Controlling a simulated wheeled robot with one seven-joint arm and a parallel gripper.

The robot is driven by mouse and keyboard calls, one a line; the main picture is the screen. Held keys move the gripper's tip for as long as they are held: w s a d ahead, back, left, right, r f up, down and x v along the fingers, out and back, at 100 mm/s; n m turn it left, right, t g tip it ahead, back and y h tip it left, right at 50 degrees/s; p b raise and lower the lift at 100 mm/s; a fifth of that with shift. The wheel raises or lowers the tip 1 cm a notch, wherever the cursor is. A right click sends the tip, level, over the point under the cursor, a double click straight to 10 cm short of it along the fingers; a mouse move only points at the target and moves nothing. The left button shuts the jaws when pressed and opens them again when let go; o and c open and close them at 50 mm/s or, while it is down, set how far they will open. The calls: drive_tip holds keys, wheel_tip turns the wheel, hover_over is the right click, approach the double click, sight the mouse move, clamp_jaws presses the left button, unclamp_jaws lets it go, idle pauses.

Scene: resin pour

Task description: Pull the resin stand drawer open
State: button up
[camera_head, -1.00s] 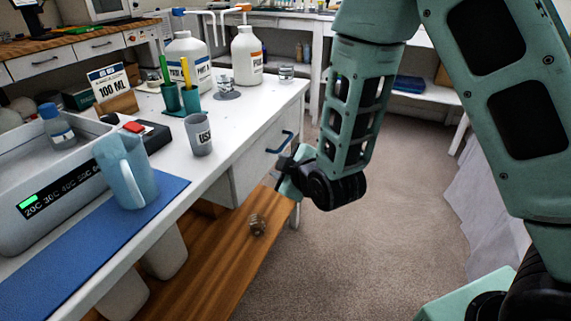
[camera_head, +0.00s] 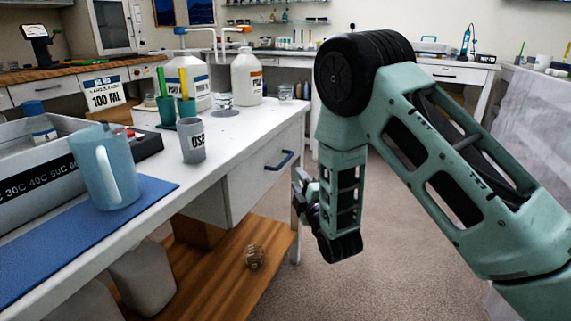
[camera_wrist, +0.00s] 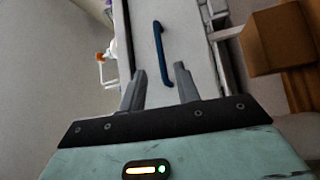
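The resin stand drawer (camera_head: 250,184) is a white front under the white table top, with a blue bar handle (camera_head: 279,160). It looks shut, flush with the stand. My gripper (camera_head: 301,184) is to the right of the drawer and a little below the handle in the head view, seen partly edge-on. In the wrist view the handle (camera_wrist: 162,52) lies ahead, and my gripper (camera_wrist: 160,84) is open with its two grey fingers apart. The handle's near end reaches the gap between the fingertips in the picture; I cannot tell whether they touch. Nothing is held.
A wooden shelf (camera_head: 220,275) lies below the drawer. The carpet right of the stand is free.

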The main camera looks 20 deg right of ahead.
sight(286, 159)
drive_tip(key=w, duration=0.3)
drive_tip(key=w+r, duration=0.1)
drive_tip(key=w, duration=0.3)
drive_tip(key=w+b, duration=0.1)
drive_tip(key=w, duration=0.2)
drive_tip(key=shift+w+a+r, duration=0.2)
drive_tip(key=shift+a, duration=0.1)
clamp_jaws()
